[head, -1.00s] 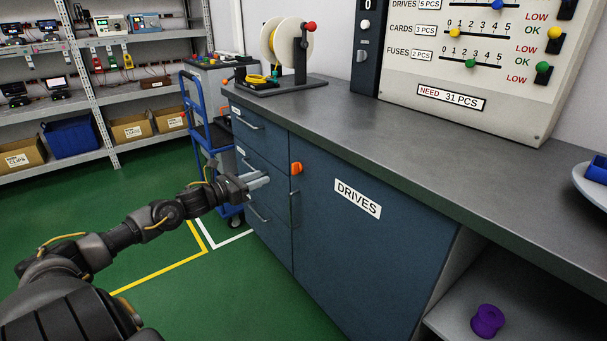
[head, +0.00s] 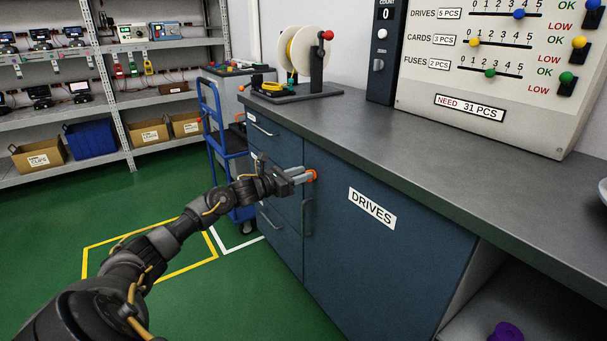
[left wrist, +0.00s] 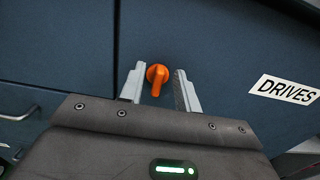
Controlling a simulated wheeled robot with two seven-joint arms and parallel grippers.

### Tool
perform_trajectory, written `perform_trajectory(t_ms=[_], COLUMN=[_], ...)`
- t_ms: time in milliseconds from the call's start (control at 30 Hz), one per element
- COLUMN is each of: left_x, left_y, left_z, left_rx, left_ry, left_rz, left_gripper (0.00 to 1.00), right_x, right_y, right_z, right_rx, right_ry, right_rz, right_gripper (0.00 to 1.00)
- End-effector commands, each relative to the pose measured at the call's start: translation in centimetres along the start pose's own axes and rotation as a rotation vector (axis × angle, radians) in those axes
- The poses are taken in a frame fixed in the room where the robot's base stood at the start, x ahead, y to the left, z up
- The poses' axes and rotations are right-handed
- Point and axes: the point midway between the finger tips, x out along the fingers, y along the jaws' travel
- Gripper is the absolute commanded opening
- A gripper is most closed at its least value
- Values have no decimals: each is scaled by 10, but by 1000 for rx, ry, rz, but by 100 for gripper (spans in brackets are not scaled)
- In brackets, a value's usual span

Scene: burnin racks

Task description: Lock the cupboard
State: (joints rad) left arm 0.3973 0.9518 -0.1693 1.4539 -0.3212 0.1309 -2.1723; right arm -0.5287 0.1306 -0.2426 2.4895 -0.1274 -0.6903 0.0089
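The cupboard is the blue-grey door (head: 385,262) labelled DRIVES under the counter, and it is closed. Its orange lock knob (left wrist: 157,76) is near the door's upper left corner in the left wrist view; in the head view the knob (head: 311,176) is partly hidden by my fingers. My left gripper (left wrist: 160,88) is open, with one finger on each side of the knob and a gap showing on both sides. In the head view my left gripper (head: 303,175) reaches the door front from the left. My right gripper is not in view.
A vertical door handle (head: 307,217) is just below the knob. Drawers (head: 279,190) with handles are to the left. The counter (head: 420,140) overhangs above. A blue trolley (head: 212,125) stands behind my left arm. Green floor is free in front.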

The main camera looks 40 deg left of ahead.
Motion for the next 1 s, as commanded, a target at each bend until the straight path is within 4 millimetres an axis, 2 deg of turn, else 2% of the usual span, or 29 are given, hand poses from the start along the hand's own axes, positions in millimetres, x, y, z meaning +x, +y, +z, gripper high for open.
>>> perform_trajectory(t_ms=[200, 500, 767, 1000], left_x=[14, 15, 14, 13], left_y=[0, 0, 0, 2], left_z=[0, 0, 0, -1], left_rx=[-1, 0, 0, -3], left_ry=[0, 1, 1, 3], left_rz=[0, 0, 0, 1], left_gripper=[33, 33, 0, 0], right_x=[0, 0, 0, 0], right_y=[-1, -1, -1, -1], right_z=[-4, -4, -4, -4], right_rx=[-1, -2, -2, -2], right_ry=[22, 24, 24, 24], right_rz=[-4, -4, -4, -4], right_gripper=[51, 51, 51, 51])
